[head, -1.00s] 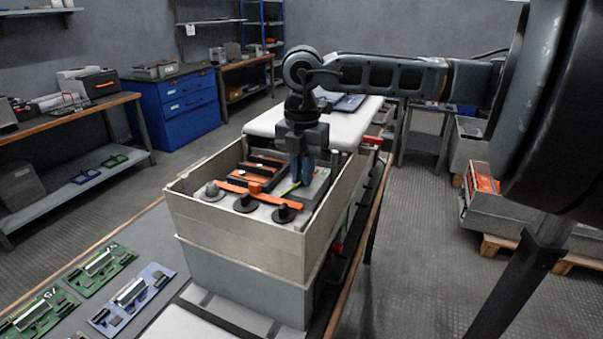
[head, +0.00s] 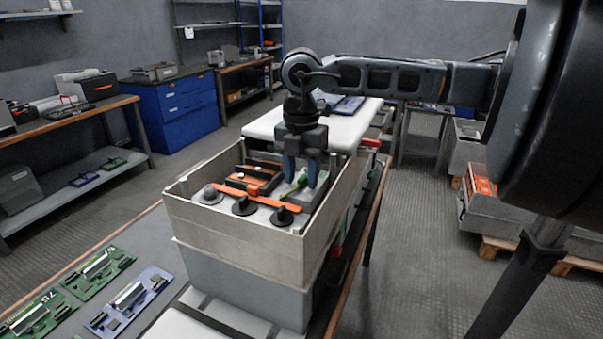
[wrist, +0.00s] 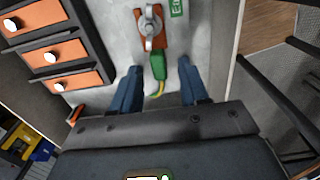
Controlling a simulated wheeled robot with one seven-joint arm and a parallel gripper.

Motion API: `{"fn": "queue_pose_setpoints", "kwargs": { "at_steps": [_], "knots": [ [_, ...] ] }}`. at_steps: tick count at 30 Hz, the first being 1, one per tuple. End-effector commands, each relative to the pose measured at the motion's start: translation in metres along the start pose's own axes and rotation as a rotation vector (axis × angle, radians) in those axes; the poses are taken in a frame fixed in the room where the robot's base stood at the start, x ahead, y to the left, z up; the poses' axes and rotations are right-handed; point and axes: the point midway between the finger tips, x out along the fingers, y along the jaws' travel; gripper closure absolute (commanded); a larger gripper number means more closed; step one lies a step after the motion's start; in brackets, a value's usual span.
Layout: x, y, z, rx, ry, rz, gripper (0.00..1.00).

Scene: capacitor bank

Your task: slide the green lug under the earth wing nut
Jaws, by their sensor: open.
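The green lug (wrist: 159,65) lies on the grey panel inside the box, with a yellow-green lead trailing from it between my fingers. Its front end meets the lower edge of the earth wing nut (wrist: 150,27), a grey nut on an orange plate. I cannot tell whether the lug's tongue is under the nut. A partly visible green label sits beside the nut. My gripper (wrist: 159,68) is open, one finger on each side of the lug, apart from it. In the head view my gripper (head: 300,183) reaches down into the box with the green lug (head: 302,181) between its fingers.
The beige box (head: 240,233) has high walls close around my gripper. An orange bar (head: 262,199) with black knobs crosses its near side. Dark blocks with orange faces (wrist: 52,55) stand left of the nut in the wrist view. Circuit boards (head: 132,298) lie left of the box.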

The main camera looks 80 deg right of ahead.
Motion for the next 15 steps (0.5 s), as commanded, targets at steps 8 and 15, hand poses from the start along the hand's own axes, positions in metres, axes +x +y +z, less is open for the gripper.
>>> {"fn": "queue_pose_setpoints", "kwargs": {
  "at_steps": [8, 15],
  "knots": [
    [-0.033, 0.000, 0.001, -0.001, -0.005, 0.001, 0.55],
    [-0.067, 0.000, 0.001, 0.000, -0.004, 0.000, 0.55]
  ]
}}
